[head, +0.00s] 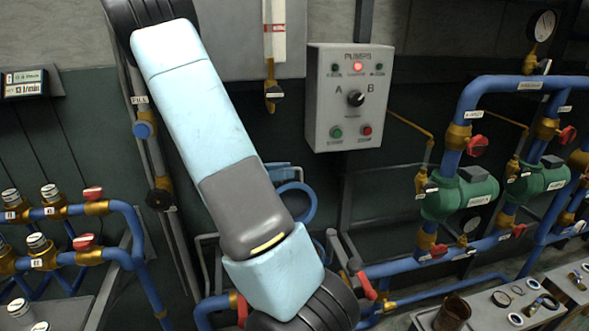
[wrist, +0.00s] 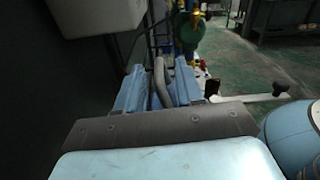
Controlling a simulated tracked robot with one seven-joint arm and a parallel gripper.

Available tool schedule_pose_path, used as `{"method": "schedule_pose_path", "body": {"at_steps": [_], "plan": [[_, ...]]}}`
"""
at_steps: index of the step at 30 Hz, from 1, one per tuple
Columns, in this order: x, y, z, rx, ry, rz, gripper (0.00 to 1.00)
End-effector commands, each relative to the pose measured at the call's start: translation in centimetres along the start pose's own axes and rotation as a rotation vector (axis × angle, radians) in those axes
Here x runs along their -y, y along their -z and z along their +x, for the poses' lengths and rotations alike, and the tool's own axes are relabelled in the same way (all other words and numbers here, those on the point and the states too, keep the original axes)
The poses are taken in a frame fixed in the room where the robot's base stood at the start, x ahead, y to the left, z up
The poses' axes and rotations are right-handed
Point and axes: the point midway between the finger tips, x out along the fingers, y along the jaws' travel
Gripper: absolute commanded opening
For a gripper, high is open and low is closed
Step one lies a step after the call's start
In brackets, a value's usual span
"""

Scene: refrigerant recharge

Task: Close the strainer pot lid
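My arm hangs across the middle of the head view and hides much of what is behind it. A blue ring-shaped part (head: 308,207) shows just right of my arm; it may belong to the strainer pot, but I cannot be sure. Light-blue pieces beside it may be my fingers. In the wrist view, the two blue fingers of my gripper (wrist: 160,92) stand apart. A grey curved bar (wrist: 160,72) lies between them; I cannot tell whether they press on it. The pot's lid is not clearly visible in either view.
A grey pump control box (head: 349,97) is on the wall right of my arm. Blue pipes with green pumps (head: 460,193) and red-handled valves fill the right. More valved pipes (head: 70,215) stand at the left. The wrist view shows open green floor (wrist: 250,70) beyond.

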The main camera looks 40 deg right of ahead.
Motion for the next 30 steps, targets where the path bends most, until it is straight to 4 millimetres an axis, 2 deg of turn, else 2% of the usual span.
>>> {"method": "schedule_pose_path", "body": {"at_steps": [6,16,27,30], "plan": [[0.0,0.0,2.0,0.0,0.001,-0.001,0.37],[0.0,0.0,2.3,0.0,0.001,0.0,0.37],[0.0,0.0,2.3,0.0,0.001,0.0,0.02],[0.0,0.0,2.3,0.0,0.001,0.001,0.0]]}}
